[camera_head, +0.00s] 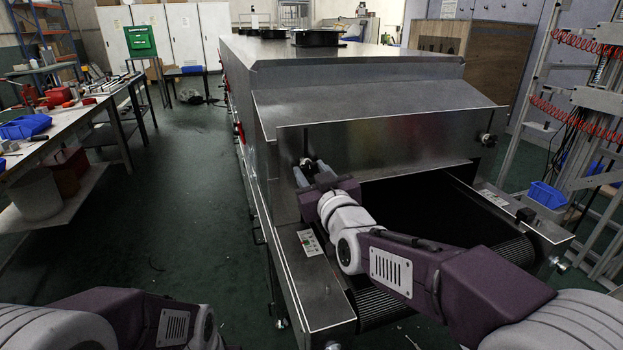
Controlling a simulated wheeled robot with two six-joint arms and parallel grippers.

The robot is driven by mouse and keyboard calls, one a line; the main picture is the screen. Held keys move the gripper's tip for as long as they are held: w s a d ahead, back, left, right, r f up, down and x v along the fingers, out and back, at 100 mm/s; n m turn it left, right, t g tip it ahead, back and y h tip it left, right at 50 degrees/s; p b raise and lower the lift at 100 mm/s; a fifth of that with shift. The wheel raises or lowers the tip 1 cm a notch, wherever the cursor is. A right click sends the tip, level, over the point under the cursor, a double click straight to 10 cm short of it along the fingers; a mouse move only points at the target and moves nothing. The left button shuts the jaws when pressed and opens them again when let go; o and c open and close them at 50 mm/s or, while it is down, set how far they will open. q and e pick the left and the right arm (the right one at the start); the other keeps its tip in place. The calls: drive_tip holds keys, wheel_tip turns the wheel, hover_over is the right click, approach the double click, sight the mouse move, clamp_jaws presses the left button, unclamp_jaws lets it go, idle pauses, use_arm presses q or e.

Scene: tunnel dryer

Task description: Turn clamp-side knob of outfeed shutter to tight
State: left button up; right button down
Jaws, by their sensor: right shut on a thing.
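The outfeed shutter (390,138) is a grey metal plate across the front opening of the dryer. My right gripper (307,166) is at the left end of the shutter, with its fingers pointing at the plate. It is shut on the knob (305,159) there, which is mostly hidden by the fingers, so its turn position cannot be read. A second knob (488,139) sticks out at the right end of the shutter, clear of my arms. My left arm shows at the bottom left; its gripper is not in view.
A sloping metal hood (375,105) overhangs the shutter. Below is the dark belt opening, with side rails carrying a label plate (309,242) on the left and a black block (525,215) on the right. A workbench (60,140) stands left, across open green floor.

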drive_tip(key=m+b, duration=0.3)
drive_tip(key=m, duration=0.2)
drive_tip(key=shift+f, duration=0.2)
drive_tip(key=m+b, duration=0.3)
drive_tip(key=m, duration=0.3)
drive_tip(key=shift+a, duration=0.1)
drive_tip(key=m+b, duration=0.2)
drive_tip(key=m, duration=0.2)
drive_tip(key=shift+r, duration=0.1)
drive_tip(key=shift+r+m+b, duration=0.1)
drive_tip(key=shift+m+b, duration=0.65)
drive_tip(key=shift+m, duration=1.45)
drive_tip(key=c, duration=0.9)
unclamp_jaws()
